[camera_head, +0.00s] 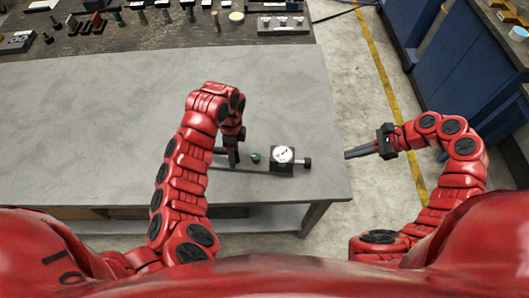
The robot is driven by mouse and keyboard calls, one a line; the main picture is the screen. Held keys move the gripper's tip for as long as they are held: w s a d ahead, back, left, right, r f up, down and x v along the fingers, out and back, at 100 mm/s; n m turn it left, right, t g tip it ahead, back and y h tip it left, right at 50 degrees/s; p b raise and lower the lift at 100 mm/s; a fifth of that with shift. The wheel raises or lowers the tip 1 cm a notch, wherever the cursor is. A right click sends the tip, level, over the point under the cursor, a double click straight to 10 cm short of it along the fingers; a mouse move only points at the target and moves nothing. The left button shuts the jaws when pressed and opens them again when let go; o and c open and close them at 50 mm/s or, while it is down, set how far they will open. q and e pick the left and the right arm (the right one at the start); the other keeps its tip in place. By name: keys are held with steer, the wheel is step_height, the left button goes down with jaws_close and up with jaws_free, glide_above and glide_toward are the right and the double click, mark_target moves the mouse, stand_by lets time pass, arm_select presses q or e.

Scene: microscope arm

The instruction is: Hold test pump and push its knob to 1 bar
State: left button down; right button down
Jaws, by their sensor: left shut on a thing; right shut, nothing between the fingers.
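The test pump (263,168) lies near the front right corner of the grey table. It has a round white gauge (283,154) and a green part (255,157) beside it. A black knob (307,163) sticks out at its right end. The gauge reading is too small to make out.
The grey table (110,110) is bare left of and behind the pump. Its right edge is close to the knob. A dark bench (130,38) with many small tools stands at the back. Blue cabinets (455,75) stand at the right, beyond a yellow floor line (385,85).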

arm_select(q)
steer(key=shift+s+f, duration=0.15)
steer(key=shift+f, duration=0.05)
steer(key=c, duration=0.5)
jaws_free()
steer(key=shift+c, duration=0.2)
steer(key=o, duration=0.5)
steer(key=shift+w, duration=0.25)
steer(key=shift+r, duration=0.1)
